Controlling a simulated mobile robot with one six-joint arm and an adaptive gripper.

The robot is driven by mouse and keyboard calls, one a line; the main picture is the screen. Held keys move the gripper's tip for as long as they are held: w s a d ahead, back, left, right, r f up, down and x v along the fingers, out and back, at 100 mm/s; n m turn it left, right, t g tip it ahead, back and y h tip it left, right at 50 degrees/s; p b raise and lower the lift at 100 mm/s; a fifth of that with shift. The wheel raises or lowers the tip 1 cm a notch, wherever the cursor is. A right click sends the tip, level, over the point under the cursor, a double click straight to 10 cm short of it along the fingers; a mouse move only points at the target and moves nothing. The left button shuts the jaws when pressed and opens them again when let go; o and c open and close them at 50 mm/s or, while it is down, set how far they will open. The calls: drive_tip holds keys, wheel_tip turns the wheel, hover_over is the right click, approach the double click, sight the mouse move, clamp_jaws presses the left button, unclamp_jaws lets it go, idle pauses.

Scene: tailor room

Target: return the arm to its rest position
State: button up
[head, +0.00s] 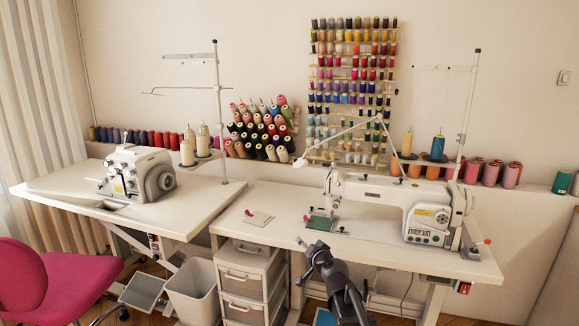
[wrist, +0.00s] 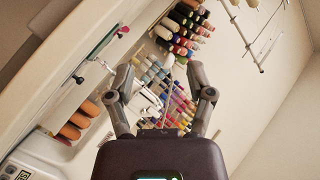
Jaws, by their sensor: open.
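My gripper (head: 314,246) is dark grey and shows in the head view just in front of the right table's front edge, at the upper end of my arm (head: 342,285). The arm rises from the bottom of the picture, leaning left. In the wrist view my gripper (wrist: 164,66) has its two fingers spread wide apart, with nothing between them but the distant thread spools on the wall. The fingertips touch nothing that I can see. The lower part of my arm is cut off by the picture's edge.
A drawer unit (head: 245,285) and a bin (head: 190,288) stand left of my arm. A pink chair (head: 25,280) is far left.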

drive_tip(key=s+d+f+n+g, duration=0.2)
drive_tip(key=s+f+n+g, duration=0.2)
drive_tip(key=s+f+g, duration=0.7)
drive_tip(key=s+d+f+g+h, duration=0.25)
drive_tip(key=s+d, duration=0.25)
drive_tip(key=s, duration=0.3)
drive_tip(key=s+d+f+g+h, duration=0.1)
drive_tip(key=s+d+f+h, duration=0.15)
drive_tip(key=s+d, duration=0.4)
wheel_tip(320, 180, up, 24)
drive_tip(key=s+a+p, duration=0.1)
drive_tip(key=p, duration=2.2)
drive_tip(key=shift+s+a+h, duration=0.3)
drive_tip(key=shift+a, duration=0.1)
drive_tip(key=shift+c, duration=0.8)
